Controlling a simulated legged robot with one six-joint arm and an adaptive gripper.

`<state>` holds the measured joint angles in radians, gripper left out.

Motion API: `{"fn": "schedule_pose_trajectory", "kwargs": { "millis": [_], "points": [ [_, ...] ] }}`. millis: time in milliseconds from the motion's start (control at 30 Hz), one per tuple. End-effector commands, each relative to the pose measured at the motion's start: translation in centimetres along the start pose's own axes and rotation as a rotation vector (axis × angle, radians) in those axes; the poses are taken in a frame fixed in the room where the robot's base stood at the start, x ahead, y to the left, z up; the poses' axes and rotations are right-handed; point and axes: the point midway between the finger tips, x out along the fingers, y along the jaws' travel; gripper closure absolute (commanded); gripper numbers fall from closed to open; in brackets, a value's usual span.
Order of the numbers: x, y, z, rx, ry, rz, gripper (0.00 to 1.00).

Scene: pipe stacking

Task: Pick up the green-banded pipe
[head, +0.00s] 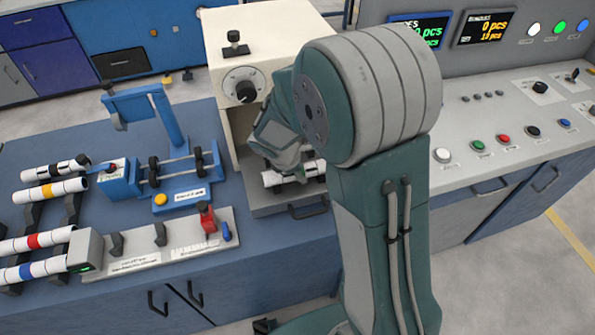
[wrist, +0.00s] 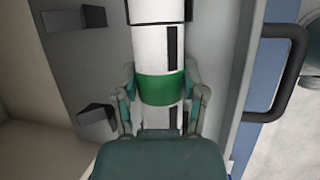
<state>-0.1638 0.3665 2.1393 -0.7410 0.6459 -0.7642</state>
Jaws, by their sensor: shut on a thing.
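The green-banded pipe is white with black marks. In the wrist view its green band (wrist: 161,89) lies between the two fingers of my gripper (wrist: 161,98), which are shut on it from both sides. In the head view part of the white pipe (head: 290,179) shows at the base of the cream machine. My arm hides much of it there. My gripper (head: 275,158) reaches down to it from above. The lower end of the pipe in the wrist view is hidden by my gripper.
Pipes with yellow (head: 47,190), red (head: 34,241) and blue (head: 26,271) bands lie on a rack at the left. A blue fixture (head: 160,178) stands left of the cream machine (head: 222,65). A black handle (head: 308,209) is at the front of the machine's base. A control console (head: 500,110) stands right.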

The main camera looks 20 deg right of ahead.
Motion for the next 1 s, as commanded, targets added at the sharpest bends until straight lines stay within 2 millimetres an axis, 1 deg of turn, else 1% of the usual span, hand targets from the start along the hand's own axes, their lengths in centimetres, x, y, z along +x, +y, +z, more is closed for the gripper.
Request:
{"fn": "schedule_pose_trajectory", "kwargs": {
  "millis": [133, 267, 400, 433, 567, 767, 1000],
  "points": [
    [-0.1, 0.0, 0.0, 0.001, -0.001, -0.001, 0.96],
    [-1.0, 0.3, 0.4, 0.001, -0.002, 0.001, 0.96],
    [-2.9, 0.6, 1.1, 0.003, -0.001, 0.003, 0.96],
    [-3.4, 0.4, 1.2, 0.001, 0.0, 0.003, 0.96],
    [-5.8, -0.8, 1.5, 0.001, 0.001, 0.004, 0.96],
    [-9.9, -2.8, 1.9, 0.0, 0.001, 0.005, 0.96],
    [-13.4, -7.0, 1.4, -0.003, 0.001, 0.002, 0.96]
  ]
}}
